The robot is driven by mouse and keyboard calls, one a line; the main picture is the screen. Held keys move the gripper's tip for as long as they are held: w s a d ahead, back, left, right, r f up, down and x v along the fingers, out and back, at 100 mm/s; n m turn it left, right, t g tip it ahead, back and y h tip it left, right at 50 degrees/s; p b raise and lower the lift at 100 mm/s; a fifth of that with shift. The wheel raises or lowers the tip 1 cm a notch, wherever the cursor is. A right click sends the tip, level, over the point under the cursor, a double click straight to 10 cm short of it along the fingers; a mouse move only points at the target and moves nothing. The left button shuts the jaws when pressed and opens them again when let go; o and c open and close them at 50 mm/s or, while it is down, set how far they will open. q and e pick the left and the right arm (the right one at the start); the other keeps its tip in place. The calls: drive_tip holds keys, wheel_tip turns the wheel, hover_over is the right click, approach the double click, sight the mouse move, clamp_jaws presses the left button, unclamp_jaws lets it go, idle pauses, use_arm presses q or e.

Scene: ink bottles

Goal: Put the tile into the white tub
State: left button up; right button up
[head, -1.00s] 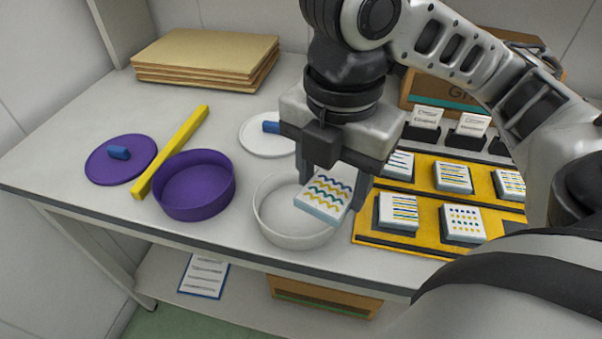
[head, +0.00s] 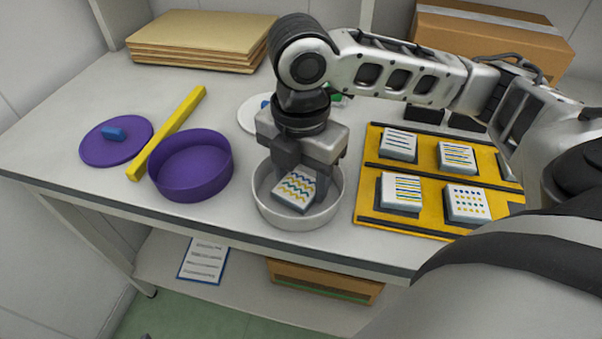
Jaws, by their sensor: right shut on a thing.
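The tile (head: 296,189) is white with wavy blue and yellow lines. My right gripper (head: 300,178) is shut on it and holds it tilted inside the rim of the white tub (head: 332,209). I cannot tell whether the tile touches the tub floor. The gripper hides the back part of the tub. My left gripper is not in view.
A purple tub (head: 190,183) stands left of the white tub, with a yellow bar (head: 165,135) and purple lid (head: 104,143) beyond. A white lid (head: 252,117) lies behind. A yellow rack (head: 375,218) with several tiles is at right. Boards (head: 200,42) are stacked at the back.

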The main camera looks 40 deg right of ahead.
sight(301, 183)
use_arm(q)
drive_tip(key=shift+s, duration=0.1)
use_arm(e)
drive_tip(key=shift+f, duration=0.1)
drive_tip(key=o, duration=1)
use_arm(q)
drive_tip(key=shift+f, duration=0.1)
use_arm(e)
drive_tip(key=shift+o, duration=0.2)
use_arm(q)
drive_tip(key=p, duration=0.2)
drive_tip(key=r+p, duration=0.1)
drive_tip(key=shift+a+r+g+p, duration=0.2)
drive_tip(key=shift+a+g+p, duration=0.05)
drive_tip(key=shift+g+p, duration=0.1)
use_arm(e)
wheel_tip(301, 183, up, 12)
